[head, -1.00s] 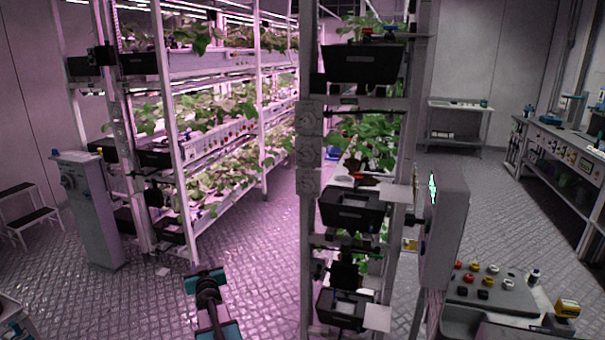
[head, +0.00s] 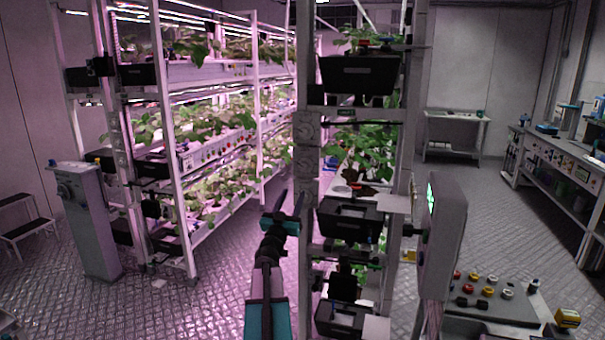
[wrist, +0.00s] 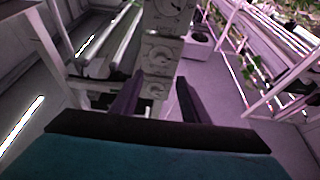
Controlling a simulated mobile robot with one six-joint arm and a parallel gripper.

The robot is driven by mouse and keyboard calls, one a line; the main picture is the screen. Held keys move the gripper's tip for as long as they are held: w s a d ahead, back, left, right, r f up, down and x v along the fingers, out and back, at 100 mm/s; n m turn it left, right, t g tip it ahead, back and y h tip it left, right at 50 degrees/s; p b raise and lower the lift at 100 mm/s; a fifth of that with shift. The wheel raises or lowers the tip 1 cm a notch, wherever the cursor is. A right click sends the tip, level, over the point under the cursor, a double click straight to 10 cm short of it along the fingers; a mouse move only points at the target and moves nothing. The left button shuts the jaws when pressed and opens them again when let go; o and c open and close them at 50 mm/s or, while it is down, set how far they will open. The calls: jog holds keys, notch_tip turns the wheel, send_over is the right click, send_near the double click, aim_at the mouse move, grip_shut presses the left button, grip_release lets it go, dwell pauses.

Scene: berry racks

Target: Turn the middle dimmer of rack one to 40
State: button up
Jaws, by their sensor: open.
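Three pale dimmers are stacked on the front post of the near rack (head: 394,150). The middle dimmer (head: 306,160) lies between the upper one (head: 306,126) and the lower one (head: 306,188). In the wrist view the middle dimmer (wrist: 160,51) shows a round dial; its setting is too small to read. No label tells me which rack is rack one. My gripper (head: 287,208) is open and empty, in front of the post near the lower dimmer's height. In the wrist view my gripper (wrist: 160,97) frames the nearest dimmer (wrist: 155,87); contact cannot be told.
Black bins (head: 350,218) stick out of the near rack to the right of the dimmers. A grey panel box (head: 441,235) and a button console (head: 490,295) stand further right. A grey pedestal (head: 84,220) stands left. The aisle floor (head: 225,285) left of my arm is clear.

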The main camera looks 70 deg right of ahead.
aim_at(304, 168)
jog(key=shift+p+x, duration=2.15)
jog(key=shift+x, duration=4.7)
jog(key=shift+f, duration=0.1)
jog(key=c, duration=1.1)
jog(key=shift+o, duration=0.2)
